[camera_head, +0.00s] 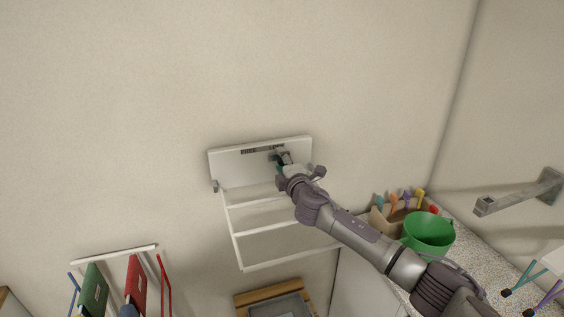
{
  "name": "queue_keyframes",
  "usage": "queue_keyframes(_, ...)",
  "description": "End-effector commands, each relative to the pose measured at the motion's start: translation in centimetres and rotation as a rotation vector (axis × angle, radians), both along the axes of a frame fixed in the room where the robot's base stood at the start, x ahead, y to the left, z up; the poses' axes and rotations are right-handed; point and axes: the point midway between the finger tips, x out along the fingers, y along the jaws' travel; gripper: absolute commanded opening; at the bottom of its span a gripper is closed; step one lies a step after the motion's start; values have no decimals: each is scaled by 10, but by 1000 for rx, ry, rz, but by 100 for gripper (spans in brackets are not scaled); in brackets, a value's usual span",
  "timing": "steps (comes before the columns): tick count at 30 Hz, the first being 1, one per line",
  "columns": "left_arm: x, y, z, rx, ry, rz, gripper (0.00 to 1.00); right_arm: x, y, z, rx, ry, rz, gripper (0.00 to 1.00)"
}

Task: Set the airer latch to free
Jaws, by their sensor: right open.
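The airer is a white wall plate (233,168) with a white rail frame (236,240) hanging below it. A dark label strip (250,151) near the plate's top edge reads "FREE" at its left; the word at its right is partly legible. My right gripper (281,158) is open at the right part of the plate, just below the label. The latch is mostly hidden behind the gripper, so I cannot tell its position or whether the fingers touch it. A little green shows beside the fingers. My left gripper is out of view.
A green bucket (428,234) and a box of colourful pegs (384,221) stand on the speckled counter (474,263) at right. A metal bracket (515,197) juts from the right wall. A rack with green and red items (116,251) is at lower left.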

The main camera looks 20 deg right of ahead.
Motion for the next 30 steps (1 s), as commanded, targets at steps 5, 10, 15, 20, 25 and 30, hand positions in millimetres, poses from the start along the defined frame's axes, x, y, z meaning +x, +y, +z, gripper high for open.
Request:
queue_keyframes(5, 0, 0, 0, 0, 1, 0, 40, 0, 0, 0, 0, 0, 0, 46)
queue_keyframes(10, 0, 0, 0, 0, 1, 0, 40, 0, 0, 0, 0, 0, 0, 18)
queue_keyframes(15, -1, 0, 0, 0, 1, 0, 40, 0, 0, 0, -1, 0, -1, 0)
queue_keyframes(20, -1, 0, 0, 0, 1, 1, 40, 0, 0, 0, -1, 1, -1, 0)
queue_keyframes(25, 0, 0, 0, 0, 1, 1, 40, 0, 2, -1, 0, 1, 0, 0)
queue_keyframes(30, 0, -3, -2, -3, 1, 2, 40, -1, 14, -1, 2, 1, 2, 0)
